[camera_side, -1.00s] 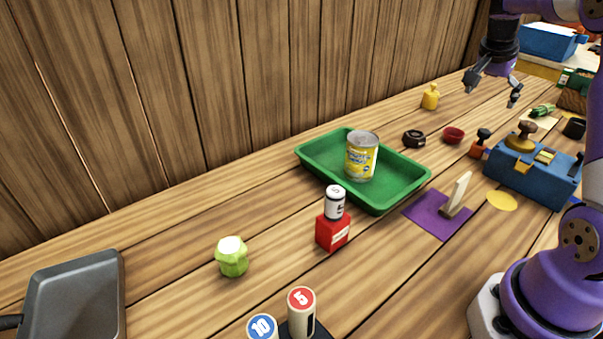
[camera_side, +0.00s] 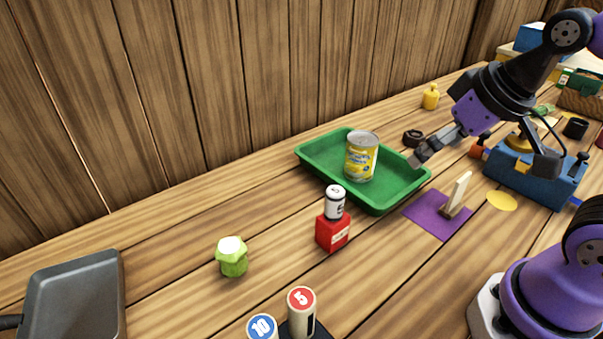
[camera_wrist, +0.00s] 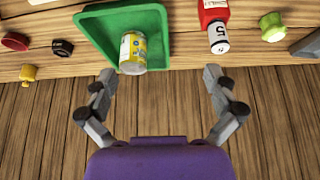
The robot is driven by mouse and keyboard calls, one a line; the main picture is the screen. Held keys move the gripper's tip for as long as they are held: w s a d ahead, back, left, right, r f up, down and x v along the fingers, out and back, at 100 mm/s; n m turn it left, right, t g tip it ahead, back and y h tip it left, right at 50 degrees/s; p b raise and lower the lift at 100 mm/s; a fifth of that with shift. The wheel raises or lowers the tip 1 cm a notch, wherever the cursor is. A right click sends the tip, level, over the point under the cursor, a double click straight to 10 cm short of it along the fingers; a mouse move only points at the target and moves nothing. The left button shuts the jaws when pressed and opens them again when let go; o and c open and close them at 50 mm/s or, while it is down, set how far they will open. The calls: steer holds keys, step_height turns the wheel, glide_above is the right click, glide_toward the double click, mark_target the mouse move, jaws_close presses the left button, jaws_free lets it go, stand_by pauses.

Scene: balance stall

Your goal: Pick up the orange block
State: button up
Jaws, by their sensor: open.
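I do not see the block in the wrist view. My gripper (camera_side: 482,164) is open, its fingers spread wide, in front of the block as seen from the side. Its height over the table is hard to judge. In the wrist view my gripper (camera_wrist: 160,75) is empty, with bare wooden boards between the fingers.
A green tray (camera_side: 385,204) holds a yellow can (camera_side: 361,156). A red block (camera_side: 332,232) bears a white cylinder. A purple mat (camera_side: 427,217) with a wooden piece and a blue box (camera_side: 520,182) stand near my gripper. The wooden wall (camera_side: 250,80) borders the table.

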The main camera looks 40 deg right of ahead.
steer(key=shift+s+a+f+n, duration=0.25)
steer(key=shift+s+a+n, duration=0.05)
steer(key=shift+a, duration=0.05)
steer(key=c, duration=0.8)
steer(key=m+g+h, duration=0.3)
steer(key=m+h, duration=0.3)
steer(key=m, duration=0.7)
glide_toward(484, 134)
steer(key=w+d, duration=0.1)
steer(key=shift+m, duration=0.3)
steer(key=shift+s+x, duration=0.15)
steer(key=shift+x, duration=2.5)
steer(key=shift+s+x, duration=0.15)
steer(key=shift+x, duration=2.5)
